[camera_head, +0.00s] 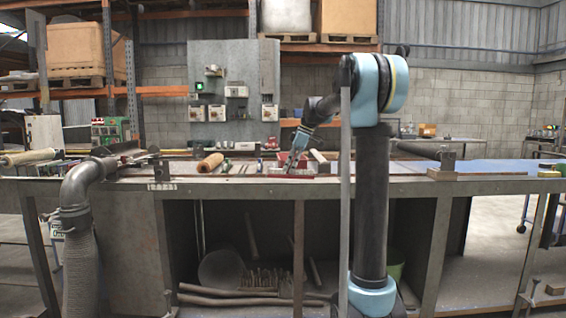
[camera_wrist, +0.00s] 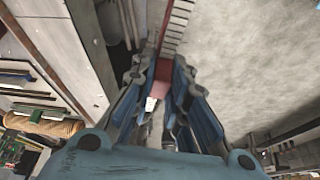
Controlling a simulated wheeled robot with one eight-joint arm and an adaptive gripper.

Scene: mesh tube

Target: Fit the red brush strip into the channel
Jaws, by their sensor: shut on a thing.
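My gripper (camera_head: 292,163) is low over the workbench, pointing down and left. In the wrist view its blue-padded fingers (camera_wrist: 162,75) are shut on the red brush strip (camera_wrist: 165,30), which runs up and away between them. A pale, evenly marked band lies along the strip's right side. A pinkish-red part also shows deeper between the fingers. In the head view a thin red strip (camera_head: 291,176) lies level, at bench-top height, just below my gripper. I cannot clearly make out the channel, nor whether the strip touches it.
A wooden roller (camera_head: 210,163) lies on the bench left of my gripper. A metal bracket (camera_head: 447,160) stands to the right. A thick grey hose (camera_head: 77,215) rises at the bench's left front. The blue bench top (camera_head: 500,166) on the right is mostly clear.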

